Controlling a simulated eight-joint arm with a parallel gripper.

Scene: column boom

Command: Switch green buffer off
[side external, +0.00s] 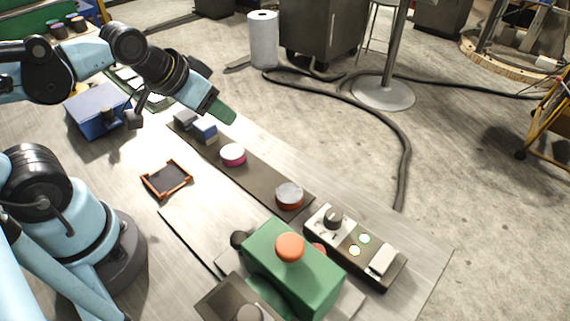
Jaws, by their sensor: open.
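The green buffer (308,272) stands at the front of the bench, a green housing with a round orange knob (290,247) on top. A dark round part (240,240) sits at its left end. A grey control box (350,248) beside it has a black dial, two lit pale-green lamps and a white switch block (382,261). A red part shows between box and buffer, partly hidden. My gripper (218,108) is at the upper left, above the far end of the dark strip, well away from the buffer and box. It is open, and I see nothing held in it; its fingers are hard to make out.
A dark strip (262,184) runs along the bench, carrying a blue block (204,130), a pink-and-white disc (232,154) and a grey-and-orange disc (289,195). An orange-framed tray (167,179) and a blue box (98,112) are left of it. Bench right of the box is clear.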

